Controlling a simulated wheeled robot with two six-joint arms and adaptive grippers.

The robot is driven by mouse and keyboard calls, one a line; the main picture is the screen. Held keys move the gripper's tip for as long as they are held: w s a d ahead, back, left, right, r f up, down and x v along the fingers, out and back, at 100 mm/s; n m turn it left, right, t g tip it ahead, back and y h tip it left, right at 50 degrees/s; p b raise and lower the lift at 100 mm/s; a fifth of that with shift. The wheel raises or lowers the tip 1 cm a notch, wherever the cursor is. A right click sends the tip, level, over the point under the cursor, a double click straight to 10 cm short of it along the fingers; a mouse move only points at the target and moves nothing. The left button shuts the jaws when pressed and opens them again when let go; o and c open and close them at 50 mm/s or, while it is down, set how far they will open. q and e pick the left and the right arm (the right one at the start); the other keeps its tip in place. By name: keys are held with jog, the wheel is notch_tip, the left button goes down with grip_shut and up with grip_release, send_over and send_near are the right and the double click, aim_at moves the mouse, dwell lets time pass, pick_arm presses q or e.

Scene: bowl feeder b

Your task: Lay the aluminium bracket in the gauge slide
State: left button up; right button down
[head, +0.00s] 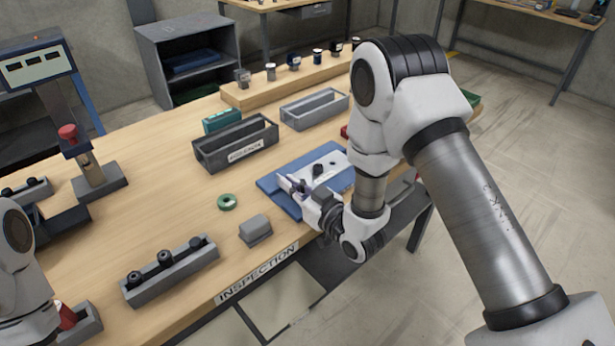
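A blue plate (268,184) lies near the front edge of the bench, with a pale metal piece (335,160) and a dark knob (317,169) on top. I cannot tell for sure whether this is the gauge slide. My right gripper (291,184) is low over the left part of the plate, and its arm covers the plate's right side. The fingertips are too small to tell whether they are apart or hold something. I cannot pick out the aluminium bracket with certainty. My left arm shows at the lower left edge; its gripper is not in view.
A dark labelled tray (213,158) and a light grey tray (333,108) stand behind the plate. A grey block (255,229), a green ring (228,201) and a rail with black knobs (171,276) lie left of it. A red-topped stand (97,180) is further left. Bare wood lies between.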

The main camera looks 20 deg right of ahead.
jog(key=shift+r, duration=1.55)
jog(key=shift+s+d+r+b, duration=0.1)
jog(key=shift+r+b, duration=0.1)
jog(key=shift+b, duration=0.15)
jog(key=b+v, duration=0.1)
jog(key=v, duration=0.7)
jog(key=shift+s+d+r, duration=0.1)
jog(key=shift+d+r, duration=0.05)
jog(key=p+v, duration=0.7)
jog(key=p, duration=0.2)
jog(key=shift+s+d+r, duration=0.2)
jog(key=shift+s, duration=0.1)
